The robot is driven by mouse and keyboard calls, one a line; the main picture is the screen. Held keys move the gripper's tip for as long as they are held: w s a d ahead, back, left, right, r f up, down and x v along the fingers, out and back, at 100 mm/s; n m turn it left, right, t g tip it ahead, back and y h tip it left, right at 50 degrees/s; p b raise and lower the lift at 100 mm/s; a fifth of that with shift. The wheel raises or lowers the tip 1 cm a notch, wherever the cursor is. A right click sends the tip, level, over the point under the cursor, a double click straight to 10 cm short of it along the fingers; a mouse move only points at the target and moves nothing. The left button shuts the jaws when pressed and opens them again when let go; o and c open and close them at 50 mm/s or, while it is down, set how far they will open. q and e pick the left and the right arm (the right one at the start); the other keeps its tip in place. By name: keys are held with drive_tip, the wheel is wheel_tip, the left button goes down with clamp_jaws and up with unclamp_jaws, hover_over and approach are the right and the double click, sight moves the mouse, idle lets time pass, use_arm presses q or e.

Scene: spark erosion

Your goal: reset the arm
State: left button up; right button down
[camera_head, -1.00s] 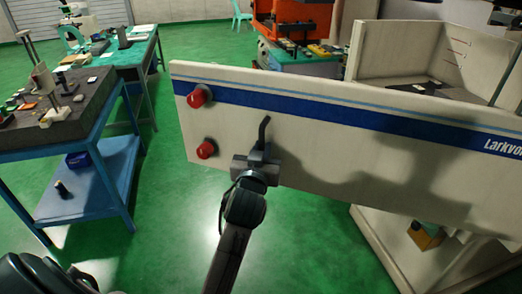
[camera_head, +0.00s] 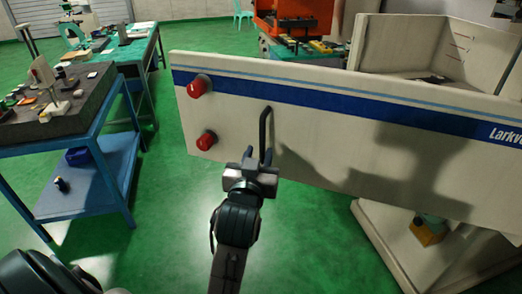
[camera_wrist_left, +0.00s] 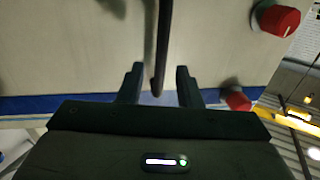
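My left gripper (camera_head: 261,156) is open in front of a white door panel (camera_head: 350,160) with a blue stripe. A dark bar handle (camera_head: 265,125) stands out from the panel just beyond the fingers. In the left wrist view, the two fingers (camera_wrist_left: 160,88) are spread, with the handle (camera_wrist_left: 164,45) appearing between them and a gap on each side. How deep the handle sits between the fingers is hard to tell. My right gripper is not in view.
Two red knobs (camera_head: 198,86) (camera_head: 206,140) sit at the panel's left end. A blue workbench (camera_head: 118,195) with a dark top holding small items stands at left. A teal table (camera_head: 125,55) and an orange machine (camera_head: 292,18) stand behind. Green floor is clear between bench and panel.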

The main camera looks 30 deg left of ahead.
use_arm(q)
drive_tip(key=shift+s+d, duration=0.2)
drive_tip(key=shift+s, duration=0.45)
